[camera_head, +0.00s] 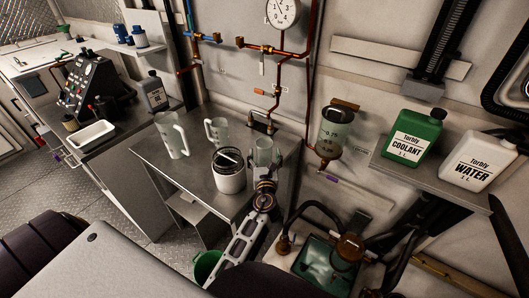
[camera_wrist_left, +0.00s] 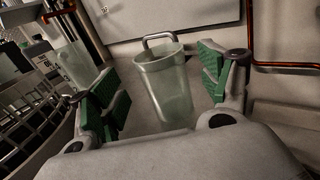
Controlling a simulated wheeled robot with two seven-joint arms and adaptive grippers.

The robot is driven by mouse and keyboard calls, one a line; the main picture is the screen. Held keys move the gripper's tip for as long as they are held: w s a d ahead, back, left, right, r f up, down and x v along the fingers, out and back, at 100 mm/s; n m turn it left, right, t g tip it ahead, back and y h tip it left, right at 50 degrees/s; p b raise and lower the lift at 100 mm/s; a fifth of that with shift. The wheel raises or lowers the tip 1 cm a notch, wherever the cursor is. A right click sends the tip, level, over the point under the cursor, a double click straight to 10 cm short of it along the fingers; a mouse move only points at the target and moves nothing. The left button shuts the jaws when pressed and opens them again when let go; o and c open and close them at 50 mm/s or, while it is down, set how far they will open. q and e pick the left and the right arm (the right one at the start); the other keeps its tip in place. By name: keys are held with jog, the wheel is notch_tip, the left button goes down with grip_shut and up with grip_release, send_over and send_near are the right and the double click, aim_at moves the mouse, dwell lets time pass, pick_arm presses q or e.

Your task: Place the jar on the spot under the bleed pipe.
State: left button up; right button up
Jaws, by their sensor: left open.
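A translucent pale-green jar (camera_head: 263,150) stands upright at the back right of the steel table (camera_head: 150,150). The copper bleed pipe (camera_head: 277,100) comes down the wall just behind it; whether the jar is exactly on the spot cannot be told. My left gripper (camera_head: 264,184) is just in front of the jar. The spot's marking is hidden or too small to tell. My right gripper is out of view.
A pressure gauge (camera_head: 283,12) and a sight vessel (camera_head: 331,132) are on the wall. Coolant (camera_head: 413,139) and water (camera_head: 475,162) bottles stand on the right shelf.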

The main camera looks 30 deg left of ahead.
pick_arm(q)
jog(key=shift+v, duration=2.85)
